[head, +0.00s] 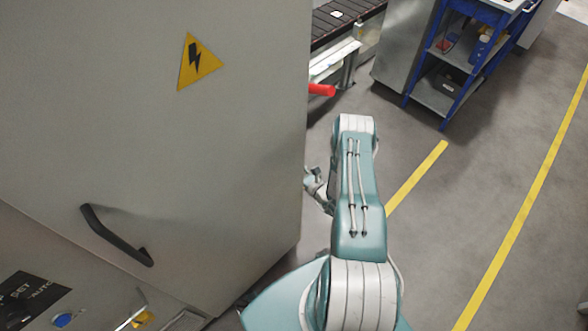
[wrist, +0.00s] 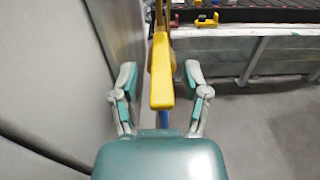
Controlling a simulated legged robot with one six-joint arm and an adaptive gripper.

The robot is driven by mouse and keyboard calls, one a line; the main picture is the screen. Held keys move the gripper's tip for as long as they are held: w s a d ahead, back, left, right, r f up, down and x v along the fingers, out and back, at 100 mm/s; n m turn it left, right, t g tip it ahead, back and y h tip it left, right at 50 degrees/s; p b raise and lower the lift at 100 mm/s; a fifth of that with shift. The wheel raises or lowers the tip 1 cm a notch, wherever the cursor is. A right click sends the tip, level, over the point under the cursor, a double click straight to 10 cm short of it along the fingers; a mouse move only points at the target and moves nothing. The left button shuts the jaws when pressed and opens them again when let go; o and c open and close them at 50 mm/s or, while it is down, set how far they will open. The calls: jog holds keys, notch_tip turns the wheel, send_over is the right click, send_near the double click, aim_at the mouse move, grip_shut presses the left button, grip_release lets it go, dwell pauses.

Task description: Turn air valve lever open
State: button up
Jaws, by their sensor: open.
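In the wrist view a yellow lever (wrist: 161,80) runs lengthwise between the two fingers of my gripper (wrist: 159,75). The fingers are spread, one on each side of the lever, with a visible gap to it on both sides. A small blue part (wrist: 163,119) shows below the lever's near end. I take the yellow lever for the air valve lever; the valve body behind it is mostly hidden. In the head view only part of my gripper (head: 317,187) shows to the left of my arm, and the lever cannot be made out.
A large grey cabinet (head: 160,140) with a black handle (head: 116,236) stands close on the left. A red bar (head: 321,90) juts out past its edge. A conveyor (head: 337,18) lies behind. A blue shelf cart (head: 455,60) stands at the back right.

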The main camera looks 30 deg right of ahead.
jog(key=v, duration=1.1)
jog(key=shift+s, duration=0.2)
jog(key=shift+f, duration=0.1)
